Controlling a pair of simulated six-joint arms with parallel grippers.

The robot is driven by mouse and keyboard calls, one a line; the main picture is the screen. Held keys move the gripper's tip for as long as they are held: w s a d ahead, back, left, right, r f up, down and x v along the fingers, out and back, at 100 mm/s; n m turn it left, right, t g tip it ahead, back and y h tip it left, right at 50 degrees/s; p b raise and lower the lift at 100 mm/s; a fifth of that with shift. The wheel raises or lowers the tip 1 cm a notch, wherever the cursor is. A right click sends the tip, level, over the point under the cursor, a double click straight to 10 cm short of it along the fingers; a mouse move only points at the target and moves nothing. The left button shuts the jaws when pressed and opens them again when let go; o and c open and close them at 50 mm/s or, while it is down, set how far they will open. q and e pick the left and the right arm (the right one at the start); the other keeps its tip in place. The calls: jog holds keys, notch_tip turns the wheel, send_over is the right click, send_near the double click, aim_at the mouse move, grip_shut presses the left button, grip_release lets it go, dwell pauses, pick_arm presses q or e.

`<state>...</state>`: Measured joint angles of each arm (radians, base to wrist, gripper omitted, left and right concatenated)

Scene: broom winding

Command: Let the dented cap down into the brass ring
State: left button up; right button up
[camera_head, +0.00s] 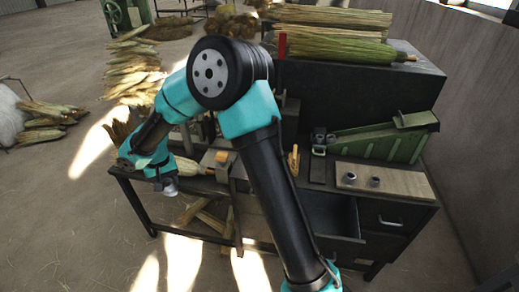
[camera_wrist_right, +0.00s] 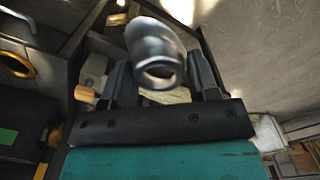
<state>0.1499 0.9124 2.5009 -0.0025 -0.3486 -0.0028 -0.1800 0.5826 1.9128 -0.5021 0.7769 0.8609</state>
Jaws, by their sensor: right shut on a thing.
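My right gripper (camera_head: 160,174) is at the left end of the workbench in the head view. It is shut on the dented cap (camera_wrist_right: 155,52), a shiny silver metal piece with a round open end. The cap sits between the two dark fingers in the right wrist view and also shows as a small grey piece in the head view (camera_head: 170,187). A brass-coloured ring (camera_wrist_right: 18,65) lies at the left edge of the right wrist view, on dark machinery and apart from the cap. I cannot pick the ring out in the head view. My left gripper is not in view.
A wooden board (camera_head: 405,184) with two small metal cups stands on the right of the bench (camera_head: 326,166). A green machine (camera_head: 377,142) is behind it. An open drawer (camera_head: 333,216) juts out at the front. Broom-straw bundles (camera_head: 133,70) lie on the floor at left.

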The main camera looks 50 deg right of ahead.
jog(key=s+d+f+n, duration=0.1)
jog(key=d+n, duration=0.3)
jog(key=d, duration=0.8)
jog(key=s+d+f+n, duration=0.2)
jog(key=d+n, duration=0.3)
jog(key=d, duration=0.8)
jog(key=s+d+f+n, duration=0.1)
jog(key=s+d+n, duration=0.2)
jog(key=d, duration=1)
jog(key=shift+s+d+f+n, duration=0.15)
jog(key=shift+s+f+n, duration=0.25)
jog(key=shift+n, duration=0.8)
jog(key=shift+f, duration=0.15)
notch_tip(320, 180, down, 6)
jog(key=shift+f, duration=0.15)
jog(key=o, duration=1)
jog(key=shift+c, duration=0.2)
notch_tip(320, 180, up, 8)
